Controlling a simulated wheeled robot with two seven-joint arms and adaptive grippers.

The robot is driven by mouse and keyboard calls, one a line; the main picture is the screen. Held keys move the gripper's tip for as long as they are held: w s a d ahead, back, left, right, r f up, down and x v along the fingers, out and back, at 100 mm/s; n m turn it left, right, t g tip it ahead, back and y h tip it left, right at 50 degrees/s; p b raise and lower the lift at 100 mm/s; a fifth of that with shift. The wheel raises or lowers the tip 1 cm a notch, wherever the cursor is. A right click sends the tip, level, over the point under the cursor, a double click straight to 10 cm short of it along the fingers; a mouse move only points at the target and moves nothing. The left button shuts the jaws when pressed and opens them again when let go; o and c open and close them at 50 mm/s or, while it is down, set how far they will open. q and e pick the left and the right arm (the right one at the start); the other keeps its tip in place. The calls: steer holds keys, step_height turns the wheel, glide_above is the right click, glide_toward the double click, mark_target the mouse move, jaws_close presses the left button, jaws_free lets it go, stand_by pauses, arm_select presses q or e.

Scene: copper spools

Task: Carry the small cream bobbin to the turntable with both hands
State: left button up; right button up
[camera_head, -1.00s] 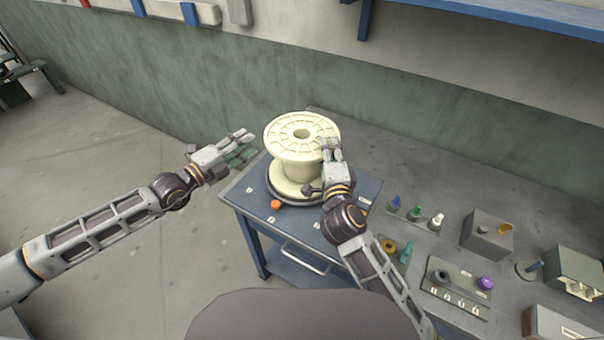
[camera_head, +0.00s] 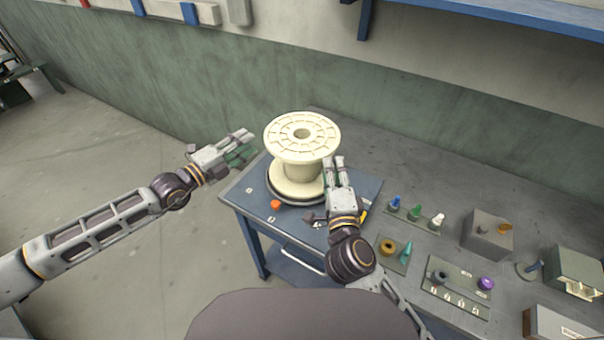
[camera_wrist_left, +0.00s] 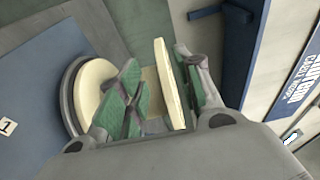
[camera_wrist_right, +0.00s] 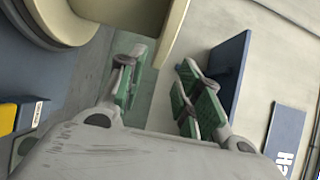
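The cream bobbin (camera_head: 302,158) stands upright on the dark round turntable (camera_head: 276,195) on the blue cart top. My left gripper (camera_head: 248,146) is open to the left of the bobbin, apart from it in the head view. In the left wrist view the bobbin's top flange (camera_wrist_left: 170,85) shows edge-on between the open fingers (camera_wrist_left: 160,92). My right gripper (camera_head: 334,162) is at the bobbin's right front. In the right wrist view its fingers (camera_wrist_right: 158,92) are spread and empty, with the flange (camera_wrist_right: 172,28) beyond the left finger.
An orange button (camera_head: 276,204) is on the cart top in front of the turntable. A grey bench (camera_head: 400,165) to the right holds small coloured parts, a grey box (camera_head: 487,235) and a tray (camera_head: 455,290). A green wall stands behind.

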steer(key=shift+s+d, duration=0.1)
steer(key=shift+s, duration=2)
steer(key=shift+s, duration=0.1)
